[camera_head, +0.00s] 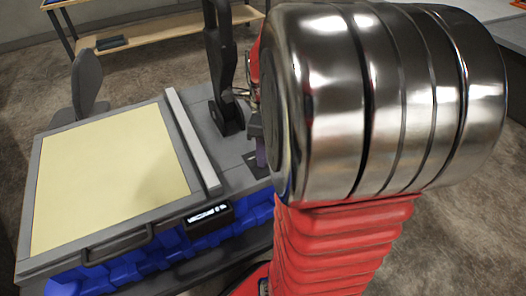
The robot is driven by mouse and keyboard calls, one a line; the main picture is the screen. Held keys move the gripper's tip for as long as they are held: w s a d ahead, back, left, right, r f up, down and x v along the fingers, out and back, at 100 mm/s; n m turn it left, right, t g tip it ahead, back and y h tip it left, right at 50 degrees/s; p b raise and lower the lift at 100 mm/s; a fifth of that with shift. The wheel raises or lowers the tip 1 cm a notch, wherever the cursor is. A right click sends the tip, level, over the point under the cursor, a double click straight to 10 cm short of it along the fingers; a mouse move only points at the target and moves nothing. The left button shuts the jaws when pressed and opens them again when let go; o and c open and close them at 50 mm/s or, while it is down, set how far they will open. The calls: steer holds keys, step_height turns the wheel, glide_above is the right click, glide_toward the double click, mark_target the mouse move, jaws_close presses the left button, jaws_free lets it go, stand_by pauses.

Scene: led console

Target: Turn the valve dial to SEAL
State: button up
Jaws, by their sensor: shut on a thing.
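My gripper (256,127) shows only in part, as a small dark grey end just left of my arm's large metal joint. It points down over the right part of the grey console (204,128). It is shut on a narrow purple piece (261,153) that stands up from the console top. I cannot tell whether this piece is the valve dial. No SEAL marking can be read, and my arm hides the console's right side.
A pale yellow panel (108,178) in a grey frame with a front handle (118,246) fills the console's left side. A black upright post (222,65) stands behind my gripper. A small lit display (209,215) is on the front. A wooden bench (165,34) stands behind.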

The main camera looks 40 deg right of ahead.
steer(key=shift+w, duration=0.1)
stand_by(0.4)
steer(key=o, duration=1.1)
steer(key=shift+c, duration=0.2)
step_height(320, 180, up, 14)
steer(key=shift+f, duration=0.15)
